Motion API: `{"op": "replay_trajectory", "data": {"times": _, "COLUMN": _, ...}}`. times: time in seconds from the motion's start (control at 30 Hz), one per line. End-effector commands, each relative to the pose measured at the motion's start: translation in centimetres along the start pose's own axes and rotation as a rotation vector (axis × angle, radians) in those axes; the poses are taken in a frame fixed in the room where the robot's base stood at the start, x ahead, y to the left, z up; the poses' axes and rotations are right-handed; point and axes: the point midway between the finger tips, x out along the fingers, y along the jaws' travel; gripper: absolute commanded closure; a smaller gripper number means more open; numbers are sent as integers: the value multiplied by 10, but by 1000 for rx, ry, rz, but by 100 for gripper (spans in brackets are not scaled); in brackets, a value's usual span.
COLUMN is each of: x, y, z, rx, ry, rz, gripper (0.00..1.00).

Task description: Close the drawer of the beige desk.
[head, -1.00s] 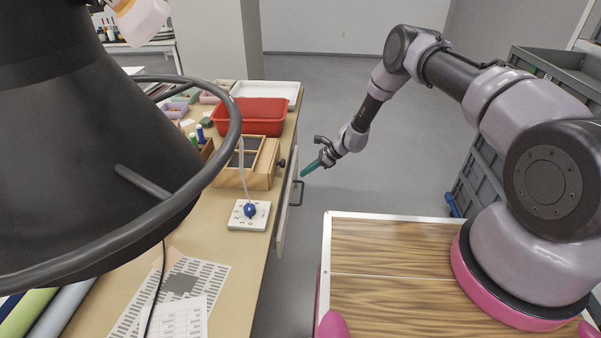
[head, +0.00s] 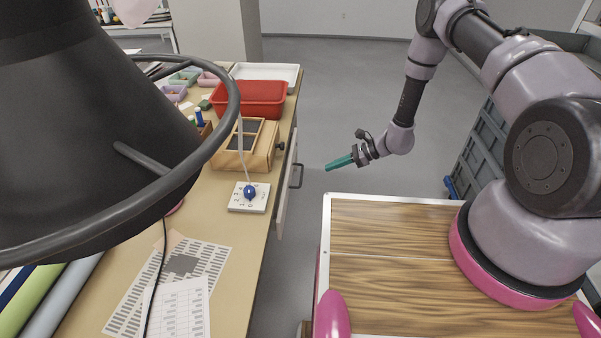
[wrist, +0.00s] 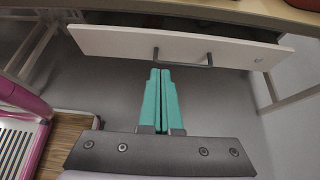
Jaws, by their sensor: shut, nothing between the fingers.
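The beige desk (head: 222,275) runs along the left in the head view. Its drawer (head: 284,200) has a white front and a dark bar handle (head: 297,175). In the wrist view the drawer front (wrist: 110,42) stands out from under the desk edge (wrist: 240,10), with a dark opening behind it, so the drawer is partly open. The handle (wrist: 183,64) shows there just beyond my fingertips. My gripper (head: 327,168) has teal fingers, shut and empty, pointing at the drawer front. In the head view it is to the right of the handle, apart from it.
On the desk are a red tray (head: 250,97), a wooden box (head: 258,158), a white square device (head: 249,197) with a blue knob, and printed sheets (head: 175,310). A black lamp shade (head: 90,130) covers the left. Grey floor (head: 345,95) is clear beyond my gripper.

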Motion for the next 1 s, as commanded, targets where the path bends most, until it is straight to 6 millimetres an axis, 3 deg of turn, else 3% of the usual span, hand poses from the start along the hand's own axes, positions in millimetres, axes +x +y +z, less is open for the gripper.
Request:
{"op": "replay_trajectory", "data": {"times": 0.23, "x": 11, "y": 11, "z": -3, "rx": -8, "ry": -29, "rz": -23, "gripper": 100}}
{"op": "replay_trajectory", "data": {"times": 0.7, "x": 105, "y": 9, "z": 2, "rx": -10, "ry": -28, "rz": -22, "gripper": 100}}
{"op": "replay_trajectory", "data": {"times": 1.0, "x": 130, "y": 8, "z": 19, "rx": -8, "ry": -27, "rz": -23, "gripper": 100}}
